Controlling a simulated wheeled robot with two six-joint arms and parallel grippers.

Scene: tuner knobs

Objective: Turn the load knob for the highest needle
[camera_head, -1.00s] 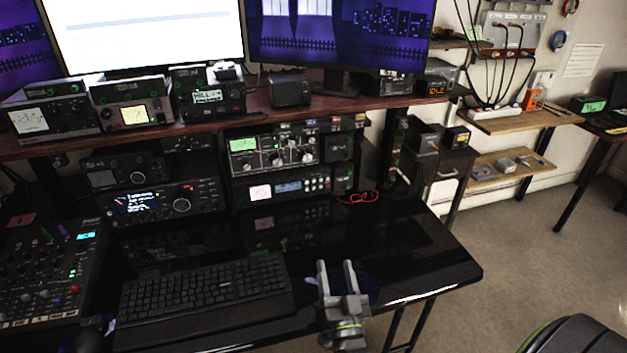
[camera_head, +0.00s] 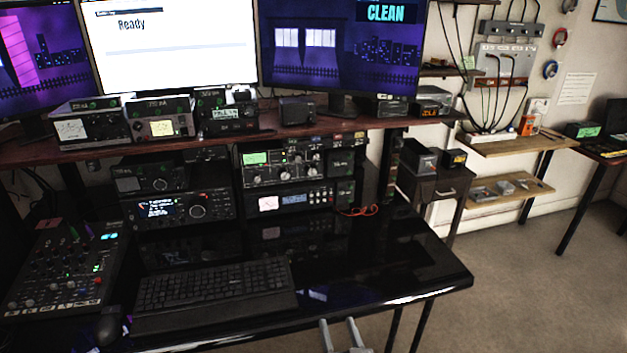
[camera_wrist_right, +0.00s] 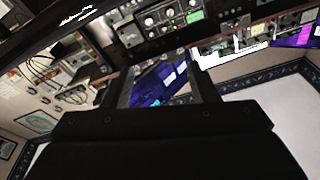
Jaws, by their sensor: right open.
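The tuner (camera_head: 285,165) is a dark unit with a small lit green display (camera_head: 256,158) and a row of pale-ringed knobs, on the shelf rack behind the desk. The load knob cannot be told from the other knobs at this size. A small pale meter (camera_head: 268,203) shows on the unit below; its needle is too small to read. My right gripper (camera_head: 340,326) is open and empty at the bottom edge of the head view, in front of the desk and well apart from the tuner. Its two fingers also show in the right wrist view (camera_wrist_right: 158,72). My left gripper is out of view.
A keyboard (camera_head: 215,285), a mouse (camera_head: 108,326) and a mixer (camera_head: 62,275) lie on the glossy black desk (camera_head: 400,270). An orange cable (camera_head: 358,211) lies right of the rack. The desk is clear right of the keyboard.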

